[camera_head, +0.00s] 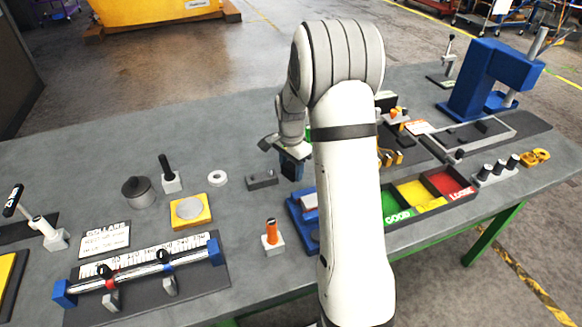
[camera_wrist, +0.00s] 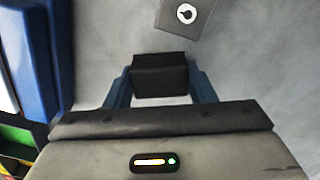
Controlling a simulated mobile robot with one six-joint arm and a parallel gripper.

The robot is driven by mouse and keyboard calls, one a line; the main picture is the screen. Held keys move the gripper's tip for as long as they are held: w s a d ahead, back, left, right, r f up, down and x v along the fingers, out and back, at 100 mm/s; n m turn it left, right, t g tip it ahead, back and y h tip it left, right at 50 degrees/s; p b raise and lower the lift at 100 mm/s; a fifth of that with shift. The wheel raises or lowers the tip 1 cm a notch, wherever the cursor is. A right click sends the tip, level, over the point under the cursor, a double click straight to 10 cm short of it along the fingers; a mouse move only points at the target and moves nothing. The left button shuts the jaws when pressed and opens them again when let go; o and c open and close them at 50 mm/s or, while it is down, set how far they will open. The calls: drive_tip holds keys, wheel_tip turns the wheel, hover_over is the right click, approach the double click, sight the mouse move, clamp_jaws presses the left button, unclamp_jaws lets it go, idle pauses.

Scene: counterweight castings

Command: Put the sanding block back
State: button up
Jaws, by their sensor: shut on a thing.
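My gripper (camera_wrist: 160,88) is shut on a dark, nearly black block, which I take to be the sanding block (camera_wrist: 161,72). In the wrist view the block sits squarely between the two blue fingers. In the head view my gripper (camera_head: 291,168) points down over the middle of the bench, just left of my arm. The block is hard to make out there between the fingers. I cannot tell whether its underside touches the bench. No marked place for the block can be made out.
A dark grey block (camera_head: 262,180) lies just left of my gripper. A blue fixture (camera_head: 304,222) stands close in front, partly behind my arm. A white ring (camera_head: 217,178), an orange-handled tool (camera_head: 271,234) and a yellow plate (camera_head: 191,211) are to the left. Coloured bins (camera_head: 447,184) stand right.

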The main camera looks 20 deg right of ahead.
sight(291, 167)
drive_tip(key=shift+f, duration=0.25)
drive_tip(key=o, duration=0.9)
drive_tip(key=shift+r, duration=0.1)
drive_tip(key=shift+o, duration=0.2)
wheel_tip(291, 167, up, 12)
drive_tip(key=s+a+r+n+t, duration=0.1)
drive_tip(key=s+a+n, duration=0.2)
drive_tip(key=s, duration=0.6)
drive_tip(key=s+a+r+n+t, duration=0.1)
drive_tip(key=s+a+n, duration=0.2)
drive_tip(key=s+n, duration=0.3)
drive_tip(key=s+a+r+n+t, duration=0.1)
drive_tip(key=s+a+n, duration=0.2)
drive_tip(key=s, duration=0.9)
drive_tip(key=shift+a+r+n+b, duration=0.15)
drive_tip(key=shift+r+n+b, duration=0.2)
drive_tip(key=shift+n, duration=0.45)
drive_tip(key=shift+s, duration=0.1)
